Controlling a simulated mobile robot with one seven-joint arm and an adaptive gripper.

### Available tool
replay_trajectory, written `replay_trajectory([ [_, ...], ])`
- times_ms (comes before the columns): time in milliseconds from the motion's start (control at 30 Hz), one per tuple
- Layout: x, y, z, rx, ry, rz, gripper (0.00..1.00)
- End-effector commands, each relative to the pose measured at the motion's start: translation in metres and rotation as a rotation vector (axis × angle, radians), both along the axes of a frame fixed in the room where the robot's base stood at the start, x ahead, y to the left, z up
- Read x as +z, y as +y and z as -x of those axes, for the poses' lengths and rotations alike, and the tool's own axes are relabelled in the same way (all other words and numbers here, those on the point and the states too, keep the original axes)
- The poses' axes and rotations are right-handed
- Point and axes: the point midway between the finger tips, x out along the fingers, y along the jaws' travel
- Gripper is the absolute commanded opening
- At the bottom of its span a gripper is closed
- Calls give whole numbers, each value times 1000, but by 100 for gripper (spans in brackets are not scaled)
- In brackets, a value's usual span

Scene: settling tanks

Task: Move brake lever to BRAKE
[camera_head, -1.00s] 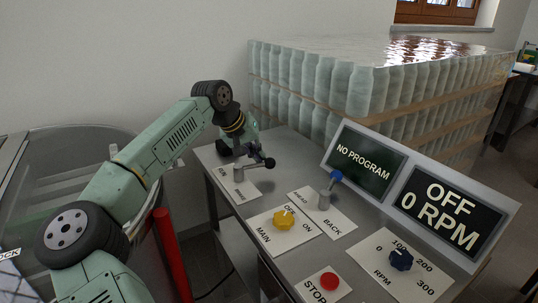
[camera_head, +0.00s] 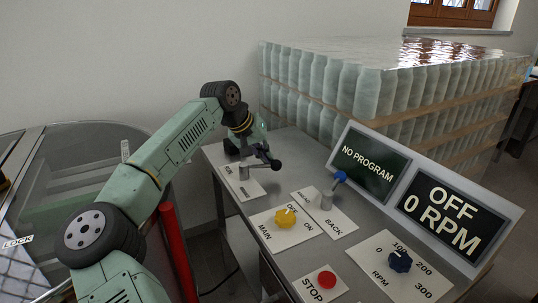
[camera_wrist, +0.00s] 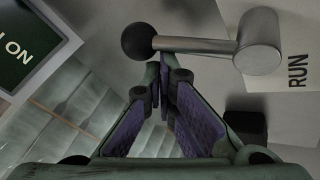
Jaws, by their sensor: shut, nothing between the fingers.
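The brake lever is a grey metal arm on a round hub (camera_head: 244,170) with a black ball end (camera_head: 276,166), on a white plate at the far left of the control panel. In the wrist view its ball (camera_wrist: 138,42) and hub (camera_wrist: 258,42) show across the top, with the word RUN (camera_wrist: 297,70) beside the hub. The other label is too small to read in the head view. My gripper (camera_wrist: 165,80) is shut and empty. Its fingertips are close to the lever arm near the ball; I cannot tell whether they touch.
The panel also carries a blue-tipped lever (camera_head: 339,177), a yellow MAIN knob (camera_head: 285,218), a red STOP button (camera_head: 327,280) and a blue RPM knob (camera_head: 400,261). Screens (camera_head: 440,215) read OFF, 0 RPM and NO PROGRAM. Stacked bottles (camera_head: 370,90) stand behind.

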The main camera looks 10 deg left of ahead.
Motion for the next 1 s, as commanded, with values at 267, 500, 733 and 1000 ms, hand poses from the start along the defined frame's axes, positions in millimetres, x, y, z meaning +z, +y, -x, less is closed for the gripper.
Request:
replay_trajectory([
  [267, 0, 0, 0, 1, -1, 0, 0],
  [500, 1, 1, 0, 0, -1, 0, 0],
  [733, 22, 10, 10, 2, -4, -1, 0],
  [1000, 70, 33, 33, 4, -3, 0, 0],
])
